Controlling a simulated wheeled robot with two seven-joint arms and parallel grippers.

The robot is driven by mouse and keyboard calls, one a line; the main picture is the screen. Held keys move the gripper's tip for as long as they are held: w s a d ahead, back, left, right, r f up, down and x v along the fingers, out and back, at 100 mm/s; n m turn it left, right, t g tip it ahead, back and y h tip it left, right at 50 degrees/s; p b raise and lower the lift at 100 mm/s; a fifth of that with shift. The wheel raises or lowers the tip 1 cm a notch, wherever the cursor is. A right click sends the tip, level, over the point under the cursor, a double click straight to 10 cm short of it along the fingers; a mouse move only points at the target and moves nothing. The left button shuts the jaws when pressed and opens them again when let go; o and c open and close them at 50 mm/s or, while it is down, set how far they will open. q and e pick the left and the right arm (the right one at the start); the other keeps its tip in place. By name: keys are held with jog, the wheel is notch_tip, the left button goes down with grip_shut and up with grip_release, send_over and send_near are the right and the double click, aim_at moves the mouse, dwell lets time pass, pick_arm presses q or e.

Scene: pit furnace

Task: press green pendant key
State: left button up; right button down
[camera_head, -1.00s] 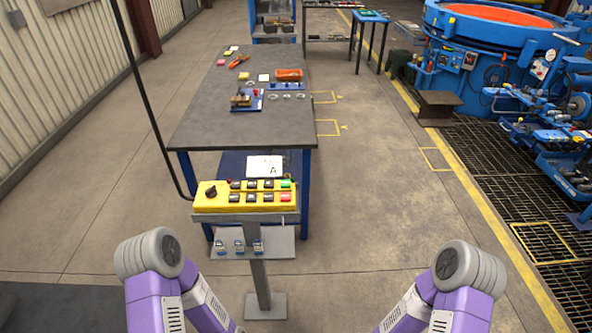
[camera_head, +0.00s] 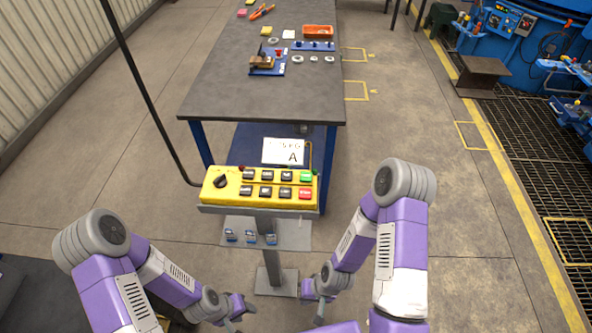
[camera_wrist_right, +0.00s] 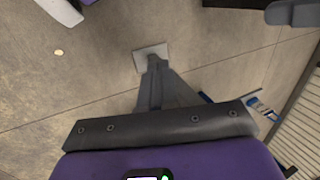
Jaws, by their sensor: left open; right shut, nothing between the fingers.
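The yellow pendant box (camera_head: 212,193) stands on a grey post in front of me. It has a black knob (camera_head: 221,182) at its left and two rows of keys. The green key (camera_head: 305,176) is at the right end of the back row, with a red key (camera_head: 305,194) just in front of it. My left gripper (camera_head: 241,311) is low, left of the post and well below the pendant, open and empty. My right gripper (camera_head: 312,302) is low, right of the post, below and apart from the pendant. It is shut and empty. Neither gripper touches a key.
A grey shelf (camera_head: 292,233) with small blue-and-white items sits on the post under the pendant. A white card marked A (camera_head: 283,151) is behind the pendant. A workbench (camera_head: 220,92) with parts stands beyond.

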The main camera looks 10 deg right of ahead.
notch_tip(320, 180, up, 14)
jog(key=w+r+m+p, duration=0.1)
jog(key=w+m+p, duration=0.15)
jog(key=p, duration=1.15)
jog(key=w+d+r+m+t, duration=0.1)
jog(key=w+r+m+t, duration=0.1)
jog(key=w+r+m, duration=0.2)
jog(key=w+d+r+m+t, duration=0.2)
jog(key=w+r+m, duration=0.2)
jog(key=w, duration=0.6)
jog(key=w+d+r+m+t, duration=0.1)
jog(key=w+r+m+t, duration=0.1)
jog(key=w+r+m, duration=0.2)
jog(key=shift+w+d+r+m+p, duration=0.15)
jog(key=shift+w+d+r+m, duration=0.05)
jog(key=shift+w+r, duration=0.6)
jog(key=shift+w+d+r+m+p, duration=0.15)
jog(key=shift+w+r, duration=0.55)
jog(key=shift+r, duration=0.05)
jog(key=w+d+r+m+t, duration=0.1)
jog(key=w+r+m, duration=0.3)
jog(key=r, duration=0.2)
jog(key=shift+d+r+t, duration=0.3)
jog(key=shift+d+t, duration=0.05)
jog(key=shift+t, duration=0.05)
jog(key=shift+f, duration=0.1)
